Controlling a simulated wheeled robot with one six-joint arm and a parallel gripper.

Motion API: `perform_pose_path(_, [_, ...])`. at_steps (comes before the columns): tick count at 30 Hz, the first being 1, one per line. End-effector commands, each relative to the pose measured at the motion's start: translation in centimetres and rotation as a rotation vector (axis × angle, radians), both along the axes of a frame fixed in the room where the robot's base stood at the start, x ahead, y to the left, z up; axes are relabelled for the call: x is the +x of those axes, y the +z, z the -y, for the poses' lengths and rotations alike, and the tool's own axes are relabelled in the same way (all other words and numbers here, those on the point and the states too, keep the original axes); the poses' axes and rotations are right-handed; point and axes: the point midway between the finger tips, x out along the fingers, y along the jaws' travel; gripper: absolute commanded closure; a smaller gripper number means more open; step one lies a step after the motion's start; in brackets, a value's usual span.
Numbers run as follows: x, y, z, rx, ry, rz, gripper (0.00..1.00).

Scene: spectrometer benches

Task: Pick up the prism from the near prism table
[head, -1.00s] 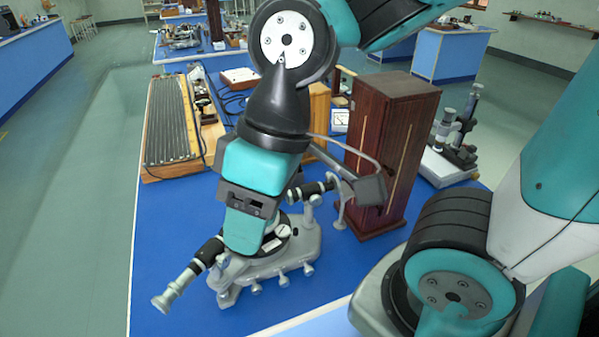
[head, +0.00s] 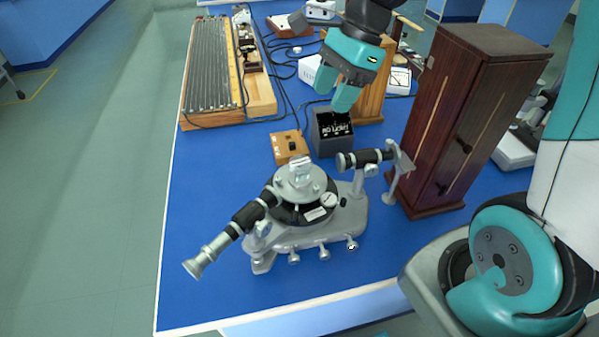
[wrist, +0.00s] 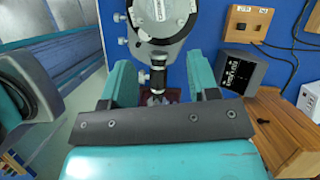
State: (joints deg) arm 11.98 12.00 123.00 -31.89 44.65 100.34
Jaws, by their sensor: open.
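The clear prism (head: 300,168) stands on the round grey prism table (head: 318,185) of the spectrometer (head: 347,215) in the head view. My gripper (head: 337,96) is behind and to the right of the prism in that picture, with its teal fingers pointing down, apart from it. In the wrist view my gripper (wrist: 162,82) is open, its fingers spread to either side. The spectrometer's round body (wrist: 165,25) is cut off at the top there, with a black tube (wrist: 158,72) showing between the fingers.
A tall dark wooden cabinet (head: 455,120) stands right of the spectrometer. A black box (head: 331,138) and a small wooden switch box (head: 290,146) with cables lie behind it. A long ribbed apparatus (head: 213,75) is at the back left. The blue bench (head: 205,185) is bare at the left.

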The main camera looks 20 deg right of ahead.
Motion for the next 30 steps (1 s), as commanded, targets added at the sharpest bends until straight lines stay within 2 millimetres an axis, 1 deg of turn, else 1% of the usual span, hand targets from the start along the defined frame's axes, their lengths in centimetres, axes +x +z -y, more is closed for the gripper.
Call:
perform_pose_path(2, [0.2,-0.9,-0.1,0.002,-0.028,-0.017,0.45])
perform_pose_path(5, [0.1,-2.6,-0.9,0.002,-0.031,-0.02,0.45])
perform_pose_path(12, [0.1,-7.6,-3.1,0.001,-0.026,-0.021,0.45])
perform_pose_path(15, [0.1,-9.4,-3.8,0.001,-0.025,-0.019,0.45])
perform_pose_path(18, [0.2,-10.6,-4.3,0.001,-0.027,-0.016,0.45])
perform_pose_path(25, [0.1,-12.1,-4.8,0.0,-0.027,-0.016,0.45])
perform_pose_path(30, [0.0,-14.7,-5.7,0.001,-0.024,-0.018,0.45])
